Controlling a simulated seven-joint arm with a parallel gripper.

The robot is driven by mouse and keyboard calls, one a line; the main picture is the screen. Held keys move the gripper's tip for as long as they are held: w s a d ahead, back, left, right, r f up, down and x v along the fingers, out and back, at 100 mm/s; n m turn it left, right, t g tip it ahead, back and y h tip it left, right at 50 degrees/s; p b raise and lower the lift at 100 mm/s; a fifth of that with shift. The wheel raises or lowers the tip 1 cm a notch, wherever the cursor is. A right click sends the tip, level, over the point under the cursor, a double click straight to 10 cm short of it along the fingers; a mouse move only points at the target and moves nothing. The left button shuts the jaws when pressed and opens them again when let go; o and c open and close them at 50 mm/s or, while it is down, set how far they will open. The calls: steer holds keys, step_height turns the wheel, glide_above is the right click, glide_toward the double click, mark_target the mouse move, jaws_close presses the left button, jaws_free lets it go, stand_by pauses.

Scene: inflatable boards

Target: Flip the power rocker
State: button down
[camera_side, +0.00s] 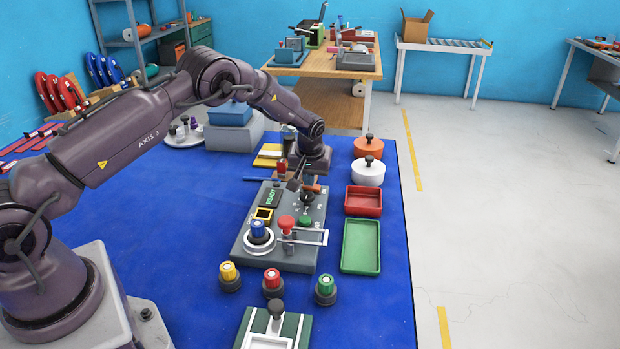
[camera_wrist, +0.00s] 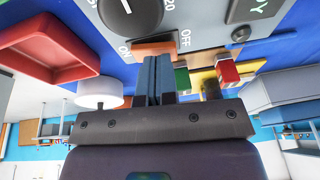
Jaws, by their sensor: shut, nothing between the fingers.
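The power rocker (camera_wrist: 155,47) is an orange switch set in the grey control panel (camera_wrist: 203,12), between the ON and OFF labels in the wrist view. In the side view, the orange rocker (camera_side: 314,188) is at the panel's far right end. My gripper (camera_wrist: 157,58) is shut and empty. Its blue-grey fingertips are at the rocker and overlap its lower edge in the wrist view. I cannot tell whether they touch it. In the side view my gripper (camera_side: 295,183) is tilted down over the far end of the panel (camera_side: 298,263). The rocker's tilt is not clear.
A red tray (camera_side: 363,201), green tray (camera_side: 361,247) and white lidded pot (camera_side: 368,173) stand to the right.

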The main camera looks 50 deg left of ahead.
steer(key=w+d+v, duration=0.1)
steer(key=w+v, duration=0.1)
steer(key=v, duration=1.1)
steer(key=shift+w+r, duration=0.2)
steer(key=shift+r, duration=0.05)
steer(key=s+d+r+m+t+h, duration=0.1)
steer(key=s+d+r+m, duration=0.2)
steer(key=s, duration=0.8)
steer(key=s+d+r+m+t+h, duration=0.1)
steer(key=s+d+r+m, duration=0.2)
steer(key=s+d+r, duration=0.2)
steer(key=s+d+r+m+t, duration=0.1)
steer(key=s+d+r, duration=0.3)
steer(key=s+r, duration=0.5)
steer(key=s+m, duration=0.1)
steer(key=s, duration=0.9)
steer(key=shift+d+m+t+h, duration=0.3)
steer(key=shift+d+m+h, duration=0.05)
steer(key=shift+m+h, duration=0.05)
steer(key=c, duration=1.8)
jaws_free()
steer(key=shift+s, duration=0.1)
steer(key=shift+c, duration=0.2)
